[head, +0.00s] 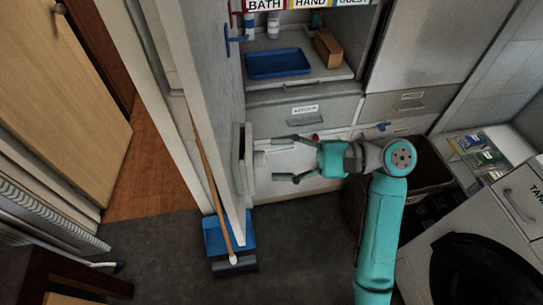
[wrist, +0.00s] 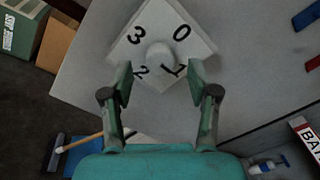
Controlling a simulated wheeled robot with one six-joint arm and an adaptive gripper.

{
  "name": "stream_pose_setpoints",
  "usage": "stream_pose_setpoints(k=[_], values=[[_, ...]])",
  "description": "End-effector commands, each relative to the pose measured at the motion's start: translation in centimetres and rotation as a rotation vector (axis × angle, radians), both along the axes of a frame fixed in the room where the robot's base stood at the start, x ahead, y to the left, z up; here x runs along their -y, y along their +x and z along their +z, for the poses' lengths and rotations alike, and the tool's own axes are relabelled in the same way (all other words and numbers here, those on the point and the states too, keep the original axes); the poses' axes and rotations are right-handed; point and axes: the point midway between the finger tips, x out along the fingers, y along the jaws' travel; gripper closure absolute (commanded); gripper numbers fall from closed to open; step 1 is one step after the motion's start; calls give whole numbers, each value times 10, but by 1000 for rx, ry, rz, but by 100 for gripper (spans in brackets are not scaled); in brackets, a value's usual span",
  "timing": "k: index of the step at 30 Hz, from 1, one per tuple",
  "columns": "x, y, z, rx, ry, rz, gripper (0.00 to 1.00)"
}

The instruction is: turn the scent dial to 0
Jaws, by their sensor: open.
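The scent dial has a pale square plate (wrist: 190,43), set like a diamond in the wrist view. It carries a 3 upper left, a 0 upper right, a 2 lower left and a 1 lower right. In the head view my gripper (head: 274,159) faces left toward the pale plate (head: 245,155) on the upright panel.
The panel (head: 215,100) stands left of my gripper. A broom (head: 209,165) leans by it over a blue dustpan (head: 213,240). A blue tray (head: 278,63) sits on the shelf behind. Drawers and a basket flank my arm. The dark floor left of my arm is partly clear.

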Motion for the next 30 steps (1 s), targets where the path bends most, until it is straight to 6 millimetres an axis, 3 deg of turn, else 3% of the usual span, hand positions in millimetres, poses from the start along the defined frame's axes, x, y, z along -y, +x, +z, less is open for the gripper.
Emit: stream_pose_setpoints(k=[6,16,17,24,30], values=[[-20,-2,0,0,0,1,40],[-23,-2,0,0,0,-1,40],[-23,-2,0,0,0,-1,43],[-23,-2,0,0,0,-1,100],[-23,-2,0,7,1,-1,100]])
